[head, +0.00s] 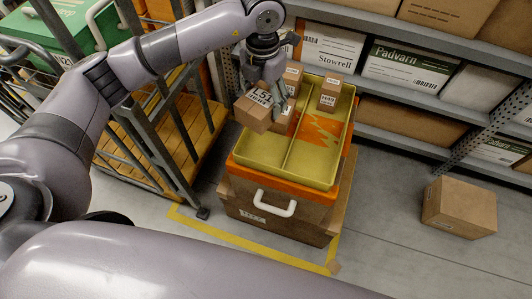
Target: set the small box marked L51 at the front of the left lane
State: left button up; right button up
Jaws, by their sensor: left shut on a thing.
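The small brown box marked L51 (252,114) is held in my left gripper (268,92), which is shut on it. The box is tilted and hangs over the left edge of the yellow two-lane tray (318,180). I cannot tell how high above the tray it is. In the left lane, small brown boxes (293,74) stand behind and beside the gripper, partly hidden by it. The front of both lanes is bare. My right gripper is not in view.
The tray sits on an orange-rimmed brown case with a white handle (275,203), inside yellow floor tape. A wire cage cart (165,140) stands close on the left. Shelves with cartons (405,65) run behind. A cardboard box (459,207) lies on the floor at right.

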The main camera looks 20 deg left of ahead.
pick_arm(q)
jog(key=n, duration=0.2)
jog(key=w+n, duration=0.1)
jog(key=shift+d+r+b, duration=0.25)
jog(key=shift+r+b, duration=0.05)
jog(key=shift+b, duration=0.05)
notch_tip(320, 180, down, 15)
jog(key=shift+f+p, duration=0.1)
jog(key=shift+p, duration=0.55)
notch_tip(320, 180, down, 4)
jog(key=shift+f, duration=0.3)
jog(key=shift+f, duration=0.15)
jog(key=o, duration=1.3)
jog(key=shift+c, duration=0.2)
